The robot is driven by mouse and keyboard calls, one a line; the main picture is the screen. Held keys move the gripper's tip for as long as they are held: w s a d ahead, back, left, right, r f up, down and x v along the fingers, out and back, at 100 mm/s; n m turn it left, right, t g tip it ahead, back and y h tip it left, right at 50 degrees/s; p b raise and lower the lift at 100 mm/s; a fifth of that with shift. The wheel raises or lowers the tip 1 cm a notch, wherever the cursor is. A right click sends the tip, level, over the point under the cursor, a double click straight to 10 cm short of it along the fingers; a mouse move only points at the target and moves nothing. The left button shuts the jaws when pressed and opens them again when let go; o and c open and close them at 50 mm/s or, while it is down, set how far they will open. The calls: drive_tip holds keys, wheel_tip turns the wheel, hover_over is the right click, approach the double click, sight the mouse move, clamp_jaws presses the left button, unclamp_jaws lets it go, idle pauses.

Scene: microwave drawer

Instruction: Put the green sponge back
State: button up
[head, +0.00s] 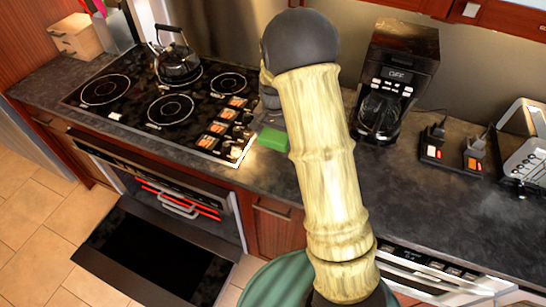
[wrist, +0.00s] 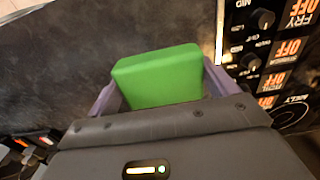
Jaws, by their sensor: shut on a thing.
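The green sponge (head: 273,138) is at the counter beside the right edge of the stove in the head view, partly hidden by my arm. In the wrist view the sponge (wrist: 158,76) sits between the two purple-grey fingers of my gripper (wrist: 160,92). My gripper is shut on the sponge. Dark countertop shows behind it, and I cannot tell whether the sponge touches the counter. In the head view my gripper is mostly hidden behind my arm.
The stove (head: 168,108) with a kettle (head: 178,62) is to the left. A coffee maker (head: 393,85) stands behind at right, near outlets and a toaster (head: 522,145). The oven door (head: 155,250) hangs open below. Dark counter (head: 440,205) at right is clear.

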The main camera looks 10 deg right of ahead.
drive_tip(key=shift+s+d, duration=0.1)
drive_tip(key=shift+s, duration=0.15)
drive_tip(key=shift+f, duration=0.4)
drive_tip(key=p, duration=0.2)
hover_over(275, 164)
drive_tip(key=f, duration=0.5)
drive_tip(key=shift+w+f, duration=0.1)
drive_tip(key=shift+w, duration=0.1)
drive_tip(key=shift+d+f, duration=0.15)
drive_tip(key=shift+s, duration=0.2)
drive_tip(key=shift+f, duration=0.3)
drive_tip(key=shift+f+p, duration=0.3)
drive_tip(key=shift+f, duration=1.25)
drive_tip(key=shift+f, duration=0.1)
